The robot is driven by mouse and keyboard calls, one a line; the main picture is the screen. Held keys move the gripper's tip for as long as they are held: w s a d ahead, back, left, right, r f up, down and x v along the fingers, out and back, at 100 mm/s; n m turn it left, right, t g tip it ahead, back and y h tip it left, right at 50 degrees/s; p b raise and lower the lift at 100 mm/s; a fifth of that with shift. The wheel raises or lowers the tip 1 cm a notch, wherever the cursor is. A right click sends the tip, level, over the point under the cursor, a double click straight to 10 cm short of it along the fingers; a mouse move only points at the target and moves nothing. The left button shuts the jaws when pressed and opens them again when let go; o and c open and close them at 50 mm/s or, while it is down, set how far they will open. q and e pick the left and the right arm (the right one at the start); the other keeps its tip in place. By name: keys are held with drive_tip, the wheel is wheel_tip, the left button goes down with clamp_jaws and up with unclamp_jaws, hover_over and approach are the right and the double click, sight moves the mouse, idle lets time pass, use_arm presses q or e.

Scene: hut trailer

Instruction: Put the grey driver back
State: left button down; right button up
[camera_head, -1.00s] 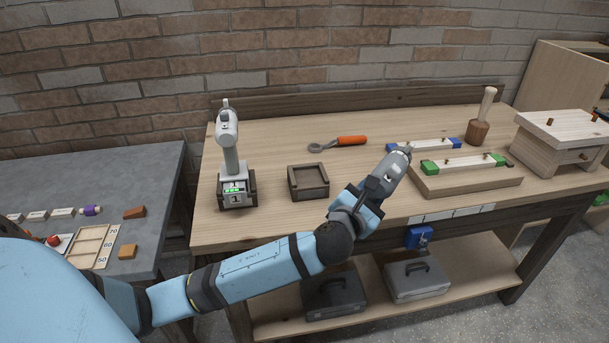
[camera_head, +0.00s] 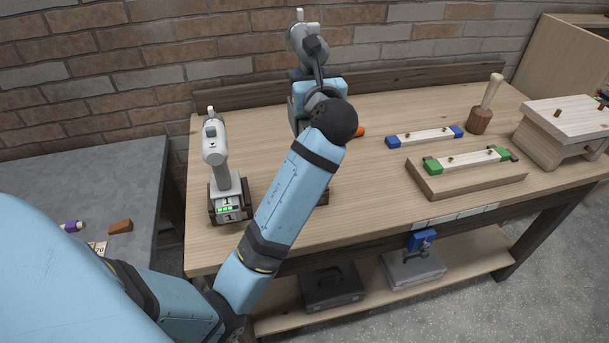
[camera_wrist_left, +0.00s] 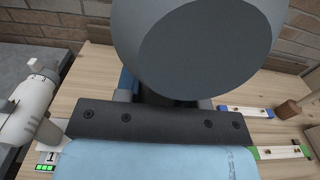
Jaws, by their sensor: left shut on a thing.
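My left gripper (camera_head: 318,78) is shut on a grey driver (camera_head: 307,42) and holds it up above the back of the workbench. In the left wrist view the held driver (camera_wrist_left: 195,45) fills the top centre, its round grey end towards the camera. A second pale grey driver (camera_head: 215,143) stands upright at the bench's left in a dark holder (camera_head: 213,217) with green lights; it also shows in the left wrist view (camera_wrist_left: 28,112). The square dark wooden tray (camera_head: 323,197) is nearly all hidden behind my left arm. My right gripper is out of view.
An orange tool handle (camera_head: 361,131) peeks out beside my arm. A blue-ended strip (camera_head: 425,137), a green-ended strip (camera_head: 468,160) on a wooden block, a mallet (camera_head: 485,105) and a wooden stand (camera_head: 567,130) occupy the right. The brick wall is close behind the bench.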

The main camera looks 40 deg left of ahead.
use_arm(q)
drive_tip(key=shift+f, duration=0.3)
wheel_tip(320, 180, down, 19)
drive_tip(key=b, duration=0.1)
drive_tip(key=shift+b, duration=0.3)
drive_tip(key=shift+f, duration=0.1)
drive_tip(key=c, duration=0.7)
unclamp_jaws()
drive_tip(key=shift+s+f, duration=0.1)
